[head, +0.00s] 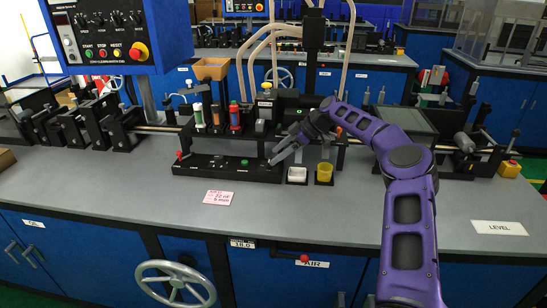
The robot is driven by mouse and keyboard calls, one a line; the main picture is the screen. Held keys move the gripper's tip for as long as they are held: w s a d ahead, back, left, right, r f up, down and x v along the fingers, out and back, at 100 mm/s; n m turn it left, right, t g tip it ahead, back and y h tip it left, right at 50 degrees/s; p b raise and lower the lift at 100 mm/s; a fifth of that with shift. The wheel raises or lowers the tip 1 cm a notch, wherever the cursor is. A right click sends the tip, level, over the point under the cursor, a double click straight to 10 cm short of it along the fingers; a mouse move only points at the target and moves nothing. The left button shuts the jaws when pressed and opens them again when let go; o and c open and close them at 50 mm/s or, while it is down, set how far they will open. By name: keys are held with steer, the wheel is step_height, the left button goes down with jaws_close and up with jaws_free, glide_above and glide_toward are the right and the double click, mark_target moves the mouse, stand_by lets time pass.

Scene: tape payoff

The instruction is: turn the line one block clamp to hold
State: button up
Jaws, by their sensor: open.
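My gripper (276,158), at the end of my purple arm, is open near the right end of a low black block (212,166) on the grey bench. Its grey fingers point down and left, and I cannot tell whether they touch anything. The block carries small pale labels, a red-knobbed lever (180,155) at its left end and a green button (244,162). I cannot single out the line one block clamp for sure or read its setting. My gripper and wrist hide part of the machine behind them.
Colored cylinders (235,117) stand on the machine behind the block. A white cup (297,174) and a yellow cup (324,172) sit just right of my gripper. A pink note (219,197) lies in front. A blue control box (100,40) overhangs the left. The front bench top is mostly clear.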

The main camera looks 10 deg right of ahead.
steer(key=v, duration=1.5)
steer(key=shift+p, duration=0.45)
steer(key=shift+a, duration=0.1)
